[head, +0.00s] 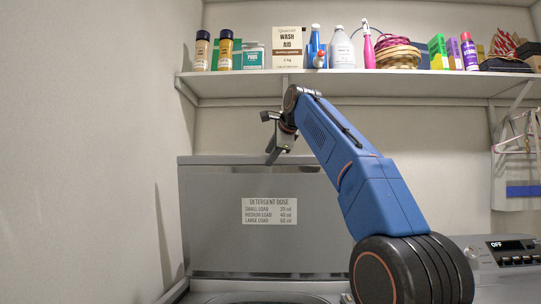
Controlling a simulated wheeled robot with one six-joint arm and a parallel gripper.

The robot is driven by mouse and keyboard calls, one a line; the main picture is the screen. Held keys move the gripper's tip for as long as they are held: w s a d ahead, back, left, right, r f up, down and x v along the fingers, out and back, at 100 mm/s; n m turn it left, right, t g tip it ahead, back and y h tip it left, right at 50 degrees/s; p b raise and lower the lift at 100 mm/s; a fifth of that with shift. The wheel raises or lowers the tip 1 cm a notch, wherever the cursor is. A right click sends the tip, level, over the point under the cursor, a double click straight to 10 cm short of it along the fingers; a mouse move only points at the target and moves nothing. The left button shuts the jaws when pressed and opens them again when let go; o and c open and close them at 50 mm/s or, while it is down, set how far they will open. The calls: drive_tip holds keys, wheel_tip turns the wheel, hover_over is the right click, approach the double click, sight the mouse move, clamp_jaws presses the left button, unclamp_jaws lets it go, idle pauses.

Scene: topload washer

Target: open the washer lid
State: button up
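The washer lid (225,240) is a flat grey panel standing upright, or nearly so, behind the washer's top opening (265,298). Its face carries a white detergent dose label (269,211), which reads right way up. The rim of the opening shows at the bottom edge of the picture; most of the tub is cut off.
A shelf (400,85) with bottles, boxes and a basket (398,52) runs above the lid, close over my gripper. A wall (90,150) stands close on the left. A control panel (512,252) reading OFF is at lower right. A rack (517,165) hangs on the right.

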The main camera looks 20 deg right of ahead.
drive_tip(key=v, duration=1.7)
drive_tip(key=shift+s, duration=0.2)
drive_tip(key=shift+r, duration=0.1)
